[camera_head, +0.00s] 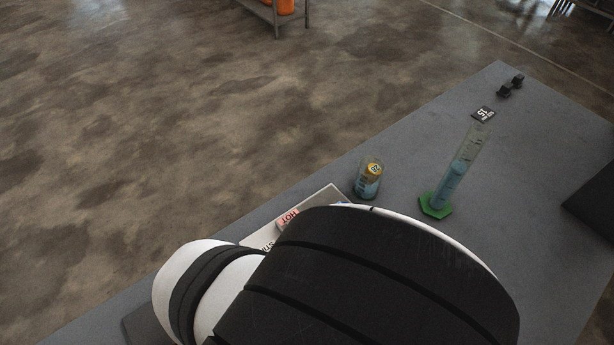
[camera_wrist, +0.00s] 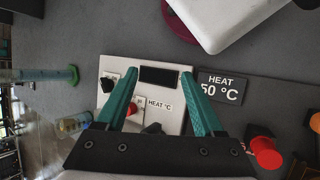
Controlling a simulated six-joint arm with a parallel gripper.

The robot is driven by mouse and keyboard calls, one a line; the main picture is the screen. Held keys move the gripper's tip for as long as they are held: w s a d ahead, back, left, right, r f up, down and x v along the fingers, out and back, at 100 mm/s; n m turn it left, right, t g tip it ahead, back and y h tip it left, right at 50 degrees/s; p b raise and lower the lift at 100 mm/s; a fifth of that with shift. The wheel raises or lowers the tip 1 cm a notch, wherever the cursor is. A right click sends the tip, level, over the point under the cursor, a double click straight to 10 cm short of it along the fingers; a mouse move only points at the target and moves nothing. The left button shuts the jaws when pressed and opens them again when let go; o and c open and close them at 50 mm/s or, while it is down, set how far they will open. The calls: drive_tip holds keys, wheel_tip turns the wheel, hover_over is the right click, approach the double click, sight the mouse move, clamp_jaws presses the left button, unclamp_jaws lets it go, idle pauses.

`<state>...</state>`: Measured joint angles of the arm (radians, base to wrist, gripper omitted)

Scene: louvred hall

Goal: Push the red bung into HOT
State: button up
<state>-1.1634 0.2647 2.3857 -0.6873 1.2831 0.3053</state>
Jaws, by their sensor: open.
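My gripper (camera_wrist: 160,78) is open, its two teal fingers apart above a white panel (camera_wrist: 150,66), with nothing seen between the tips. A small red spot (camera_wrist: 131,108) shows on the panel beside the left finger. I cannot tell which is the bung. My arm hides the gripper and most of the panel there.
A beaker of blue liquid (camera_head: 368,180) and a measuring cylinder on a green base (camera_head: 436,206) stand on the grey table (camera_head: 540,150). A HEAT 50 °C sign (camera_wrist: 220,88) lies right of the panel. A white object with a maroon base (camera_wrist: 225,18) is at the top.

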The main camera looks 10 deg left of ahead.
drive_tip(key=w+d+r+m+g+y, duration=0.1)
drive_tip(key=d+r+m+y, duration=0.6)
drive_tip(key=m, duration=0.5)
drive_tip(key=shift+r+m+g+y, duration=0.4)
drive_tip(key=shift+r+y, duration=0.2)
drive_tip(key=shift+y, duration=0.1)
drive_tip(key=shift+d+r+m+t+y, duration=0.3)
drive_tip(key=shift+r+m+t+y, duration=0.15)
drive_tip(key=shift+m, duration=0.25)
drive_tip(key=s+a+f+n+t+h, duration=0.2)
drive_tip(key=a+f+n+h, duration=0.35)
drive_tip(key=n, duration=0.55)
drive_tip(key=s+a+f+n+t+h, duration=0.3)
drive_tip(key=a+f+n+h, duration=0.15)
drive_tip(key=a+n, duration=0.4)
drive_tip(key=s+a+f+n+t+y, duration=0.2)
drive_tip(key=s+a+n+t+y, duration=0.25)
drive_tip(key=n, duration=0.85)
drive_tip(key=s+a+f+n+t+y, duration=0.2)
drive_tip(key=s+n+t+y, duration=0.25)
drive_tip(key=n+y, duration=0.55)
drive_tip(key=w+f+h, duration=0.1)
drive_tip(key=w, duration=0.1)
drive_tip(key=w+a+f+n, duration=0.1)
drive_tip(key=w, duration=0.2)
drive_tip(key=w+a+f+n+h, duration=0.1)
drive_tip(key=w, duration=0.2)
drive_tip(key=shift+a+h, duration=0.25)
drive_tip(key=shift+h, duration=0.05)
